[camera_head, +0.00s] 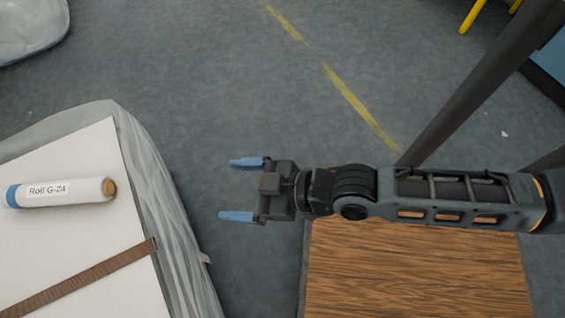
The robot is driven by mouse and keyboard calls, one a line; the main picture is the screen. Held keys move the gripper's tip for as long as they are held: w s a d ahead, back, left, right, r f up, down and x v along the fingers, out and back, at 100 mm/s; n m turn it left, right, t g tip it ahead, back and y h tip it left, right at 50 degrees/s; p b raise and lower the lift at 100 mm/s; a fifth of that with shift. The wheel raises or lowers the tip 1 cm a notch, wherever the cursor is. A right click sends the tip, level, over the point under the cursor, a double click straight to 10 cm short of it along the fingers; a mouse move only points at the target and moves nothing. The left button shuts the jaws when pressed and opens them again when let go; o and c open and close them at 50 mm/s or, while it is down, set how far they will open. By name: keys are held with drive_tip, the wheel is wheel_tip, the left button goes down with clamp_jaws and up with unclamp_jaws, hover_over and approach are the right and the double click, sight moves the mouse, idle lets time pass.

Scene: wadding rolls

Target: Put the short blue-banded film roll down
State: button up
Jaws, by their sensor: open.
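The short film roll (66,192) is white with a blue band at its left end and a brown core showing at its right end. Its label reads "Roll G-24". It lies on its side on a white board (80,240) at the left. My gripper (240,189) is open and empty, with its two blue fingertips pointing left. It is to the right of the roll, well apart from it, with grey floor seen below the fingers.
Translucent plastic wrap (165,215) hangs around the board's edge, and a brown strap (80,278) crosses the board. A wood-grain surface (415,270) is below my arm. A wrapped bundle (30,25) is at the top left. Open floor with a yellow line (350,95) lies beyond.

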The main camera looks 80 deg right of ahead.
drive_tip(key=shift+m+t, duration=0.3)
drive_tip(key=shift+t, duration=0.1)
drive_tip(key=s+r, duration=0.3)
drive_tip(key=r, duration=0.1)
drive_tip(key=s+r, duration=0.7)
drive_tip(key=r, duration=0.1)
drive_tip(key=shift+s+a, duration=0.2)
drive_tip(key=shift+s, duration=0.15)
